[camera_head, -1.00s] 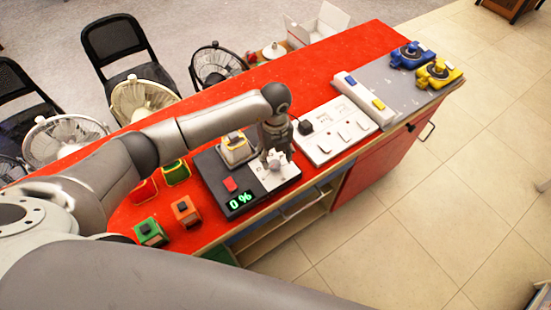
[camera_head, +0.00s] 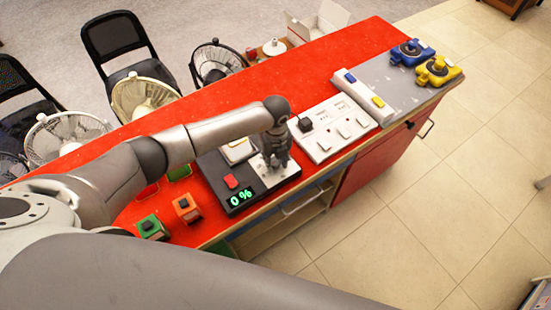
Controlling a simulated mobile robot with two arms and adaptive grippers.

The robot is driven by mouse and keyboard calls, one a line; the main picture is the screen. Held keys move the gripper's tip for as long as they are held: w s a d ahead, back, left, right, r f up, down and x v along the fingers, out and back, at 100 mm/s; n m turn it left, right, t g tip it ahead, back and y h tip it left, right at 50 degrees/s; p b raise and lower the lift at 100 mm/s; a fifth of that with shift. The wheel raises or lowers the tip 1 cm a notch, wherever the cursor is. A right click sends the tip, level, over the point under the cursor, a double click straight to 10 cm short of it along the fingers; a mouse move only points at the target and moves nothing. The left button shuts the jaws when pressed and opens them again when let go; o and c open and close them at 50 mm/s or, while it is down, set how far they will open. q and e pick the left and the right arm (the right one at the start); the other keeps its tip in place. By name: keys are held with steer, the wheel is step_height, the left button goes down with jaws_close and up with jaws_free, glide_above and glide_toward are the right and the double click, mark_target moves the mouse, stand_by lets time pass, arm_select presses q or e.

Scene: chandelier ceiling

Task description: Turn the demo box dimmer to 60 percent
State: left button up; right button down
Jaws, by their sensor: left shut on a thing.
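My right gripper is not in view.
A white socket panel (camera_head: 333,129) with a black plug (camera_head: 305,125) lies just right of the gripper. Green (camera_head: 151,228) and orange (camera_head: 186,207) blocks stand left of the box. Blue (camera_head: 410,52) and yellow (camera_head: 437,70) devices stand at the counter's far right end.

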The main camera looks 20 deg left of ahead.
arm_select(q)
steer(key=shift+c, duration=0.7)
steer(key=m+b, duration=0.4)
steer(key=m, duration=0.1)
steer(key=shift+a+f+b, duration=0.1)
steer(key=shift+f+b, duration=0.1)
steer(key=shift+b, duration=0.2)
steer(key=m+b, duration=1.5)
steer(key=b, duration=0.1)
steer(key=shift+w+a+m, duration=0.1)
steer(key=shift+a+m, duration=0.1)
steer(key=shift+m, duration=0.2)
steer(key=shift+r+m+b, duration=0.15)
steer(key=shift+m+b, duration=1.45)
steer(key=shift+b, duration=0.05)
steer(key=shift+r, duration=0.1)
steer(key=o, duration=1)
